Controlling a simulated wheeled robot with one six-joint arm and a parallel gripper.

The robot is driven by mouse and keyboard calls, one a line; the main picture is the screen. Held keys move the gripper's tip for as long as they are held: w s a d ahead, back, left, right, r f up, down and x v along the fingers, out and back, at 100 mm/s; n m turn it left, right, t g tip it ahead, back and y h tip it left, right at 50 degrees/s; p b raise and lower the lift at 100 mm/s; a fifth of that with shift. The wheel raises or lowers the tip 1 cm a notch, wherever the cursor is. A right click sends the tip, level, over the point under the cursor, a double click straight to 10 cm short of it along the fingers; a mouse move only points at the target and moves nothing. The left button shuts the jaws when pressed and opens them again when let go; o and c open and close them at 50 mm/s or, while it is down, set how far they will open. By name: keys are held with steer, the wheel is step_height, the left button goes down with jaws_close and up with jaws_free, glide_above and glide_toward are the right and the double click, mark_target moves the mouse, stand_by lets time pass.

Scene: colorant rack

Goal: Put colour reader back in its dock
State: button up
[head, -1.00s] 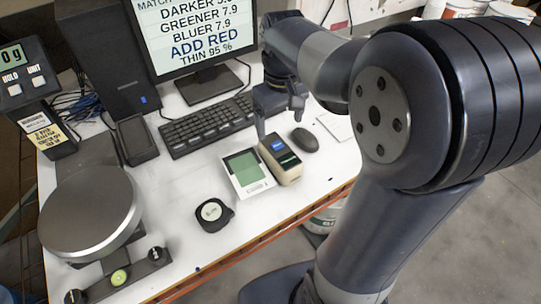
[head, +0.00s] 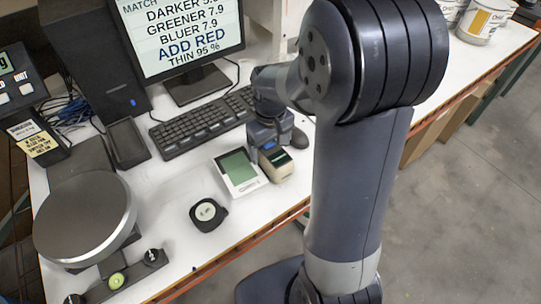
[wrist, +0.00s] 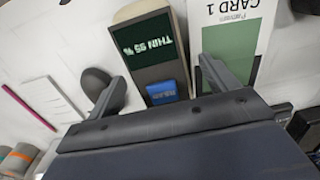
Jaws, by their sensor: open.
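The colour reader (head: 275,163) is a beige block with a dark screen and a blue button, lying on the white desk. In the wrist view the reader (wrist: 158,55) shows "THIN 95 %" on its screen. My gripper (wrist: 165,78) is open over the reader's blue-button end, one finger on each side of it. In the head view my gripper (head: 267,142) is at the reader's far end and partly hides it. Whether the fingers touch the reader cannot be told. A black cradle (head: 128,143), which looks like the dock, stands empty left of the keyboard.
A green sample card (head: 239,171) lies left of the reader. The keyboard (head: 205,125) and monitor (head: 185,40) stand further back.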

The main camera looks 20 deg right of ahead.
steer(key=shift+c, duration=0.3)
steer(key=shift+r, duration=0.1)
steer(key=c, duration=1.6)
